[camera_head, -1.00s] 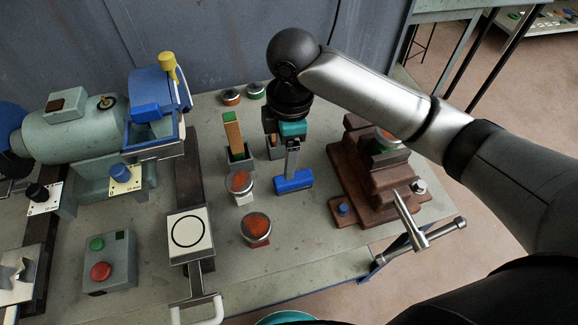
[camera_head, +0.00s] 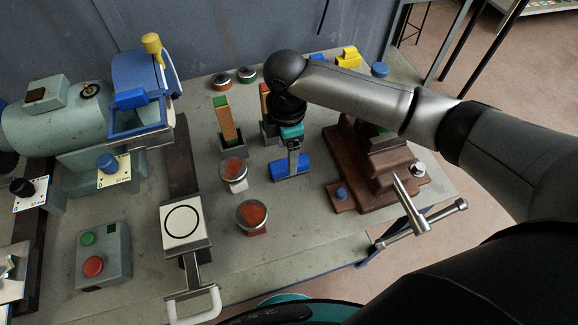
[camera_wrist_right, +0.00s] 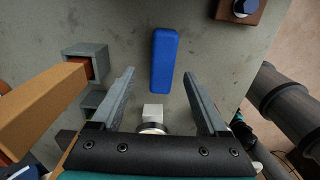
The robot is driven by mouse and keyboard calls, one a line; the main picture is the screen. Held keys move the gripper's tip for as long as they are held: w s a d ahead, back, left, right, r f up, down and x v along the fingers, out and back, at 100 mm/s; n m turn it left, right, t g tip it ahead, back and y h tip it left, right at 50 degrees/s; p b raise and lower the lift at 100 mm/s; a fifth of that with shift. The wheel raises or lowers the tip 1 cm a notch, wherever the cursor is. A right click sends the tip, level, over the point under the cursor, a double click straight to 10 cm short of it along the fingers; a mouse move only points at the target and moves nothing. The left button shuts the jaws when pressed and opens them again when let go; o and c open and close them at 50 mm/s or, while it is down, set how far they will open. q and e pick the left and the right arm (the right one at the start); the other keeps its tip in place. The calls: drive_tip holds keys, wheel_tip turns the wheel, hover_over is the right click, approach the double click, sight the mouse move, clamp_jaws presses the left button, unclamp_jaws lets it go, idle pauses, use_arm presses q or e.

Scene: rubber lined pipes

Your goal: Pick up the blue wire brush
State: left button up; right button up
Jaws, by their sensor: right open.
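The blue wire brush shows as a long blue block (camera_head: 290,167) near the middle of the bench. No bristles are visible on it. In the right wrist view the blue wire brush (camera_wrist_right: 164,60) lies lengthwise ahead of the jaws, its near end about level with the fingertips. My right gripper (camera_head: 291,152) points down over it and partly covers it in the head view. In the wrist view my right gripper (camera_wrist_right: 159,76) is open, with a finger to each side and clear of the blue sides. My left gripper is not in view.
A tan-handled brush (camera_head: 225,120) stands in a grey holder to the left. A grinder (camera_head: 60,110) fills the far left.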

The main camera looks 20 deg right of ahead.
drive_tip(key=f, duration=0.5)
drive_tip(key=shift+s+d+b, duration=0.15)
drive_tip(key=shift+d+b, duration=0.05)
drive_tip(key=shift+b, duration=0.2)
drive_tip(key=shift+r, duration=0.1)
clamp_jaws()
